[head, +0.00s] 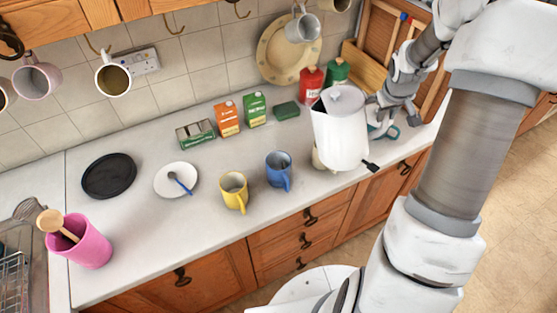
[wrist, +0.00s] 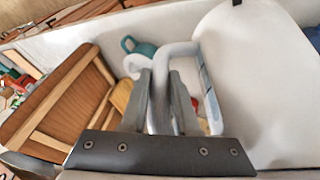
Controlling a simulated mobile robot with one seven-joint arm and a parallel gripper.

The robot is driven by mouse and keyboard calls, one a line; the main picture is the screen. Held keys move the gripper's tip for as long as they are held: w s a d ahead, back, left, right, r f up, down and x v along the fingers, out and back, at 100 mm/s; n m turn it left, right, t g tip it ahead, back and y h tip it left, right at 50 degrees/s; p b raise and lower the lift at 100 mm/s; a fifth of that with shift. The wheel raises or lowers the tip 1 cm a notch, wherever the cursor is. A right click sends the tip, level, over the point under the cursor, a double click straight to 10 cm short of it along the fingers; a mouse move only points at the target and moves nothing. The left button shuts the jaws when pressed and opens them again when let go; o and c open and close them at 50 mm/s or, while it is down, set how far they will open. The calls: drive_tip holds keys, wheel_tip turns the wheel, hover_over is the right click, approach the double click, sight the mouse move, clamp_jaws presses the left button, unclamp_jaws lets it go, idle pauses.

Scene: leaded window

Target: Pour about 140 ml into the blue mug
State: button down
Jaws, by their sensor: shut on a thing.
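The blue mug (head: 279,171) stands upright on the counter, right of the yellow mug (head: 233,190), near the front edge. A white lidded kettle (head: 341,130) is to the right of the blue mug, looking raised above the counter and roughly upright. My gripper (head: 378,102) is at the kettle's right side, shut on its handle. In the wrist view the fingers (wrist: 162,110) close on the pale handle (wrist: 190,50), with the white kettle body (wrist: 255,80) at right. The inside of the blue mug is too small to judge its contents.
A white saucer (head: 176,180) with a blue spoon and a black round mat (head: 109,176) lie left of the mugs. Small boxes (head: 228,118) stand behind. Red and green canisters (head: 311,84) are behind the kettle. A pale object, partly hidden, is below the kettle. A teal mug (head: 382,125) stands at right.

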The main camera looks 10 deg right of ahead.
drive_tip(key=shift+w+d+f+m+y, duration=0.15)
drive_tip(key=shift+d+f+y, duration=0.1)
drive_tip(key=shift+f+y, duration=0.3)
drive_tip(key=shift+w+d+f+m+y, duration=0.15)
drive_tip(key=shift+d+f+y, duration=0.15)
drive_tip(key=shift+y, duration=0.45)
drive_tip(key=shift+s+a+f, duration=0.1)
